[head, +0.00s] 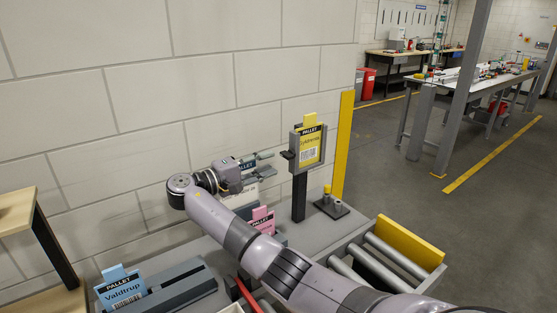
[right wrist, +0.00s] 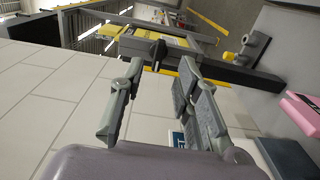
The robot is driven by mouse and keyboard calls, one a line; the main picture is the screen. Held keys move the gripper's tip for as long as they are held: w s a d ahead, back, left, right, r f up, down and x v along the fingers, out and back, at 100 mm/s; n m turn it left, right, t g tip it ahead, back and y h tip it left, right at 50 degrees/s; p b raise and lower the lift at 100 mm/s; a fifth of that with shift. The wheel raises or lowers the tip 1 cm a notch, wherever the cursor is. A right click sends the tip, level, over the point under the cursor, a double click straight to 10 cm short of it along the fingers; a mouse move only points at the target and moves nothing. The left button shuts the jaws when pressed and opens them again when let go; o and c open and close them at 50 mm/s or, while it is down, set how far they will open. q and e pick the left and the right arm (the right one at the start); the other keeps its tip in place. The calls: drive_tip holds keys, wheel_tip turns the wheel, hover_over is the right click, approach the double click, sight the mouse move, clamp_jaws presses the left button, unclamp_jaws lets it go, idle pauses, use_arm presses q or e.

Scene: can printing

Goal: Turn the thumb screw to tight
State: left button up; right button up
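The thumb screw (head: 288,155) is a small dark knob on the left side of a grey sign holder (head: 296,146) on a black post (head: 299,198). The holder carries a yellow pallet card (head: 310,148). My right gripper (head: 263,163) is open and empty, to the left of the knob, its fingers pointing toward it. In the right wrist view the knob (right wrist: 158,50) sits just beyond and between the spread fingertips of the right gripper (right wrist: 160,74), apparently not touching them. The knob's tightness cannot be told. My left gripper is not in view.
A blue card (head: 122,289) stands in a grey rack at lower left; a pink card (head: 263,220) stands behind my right arm. A yellow post (head: 342,145), a small base with pegs (head: 332,208) and a roller conveyor (head: 375,268) lie right of the holder. The wall is close behind.

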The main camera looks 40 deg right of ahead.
drive_tip(key=a, duration=0.6)
drive_tip(key=shift+w, duration=0.3)
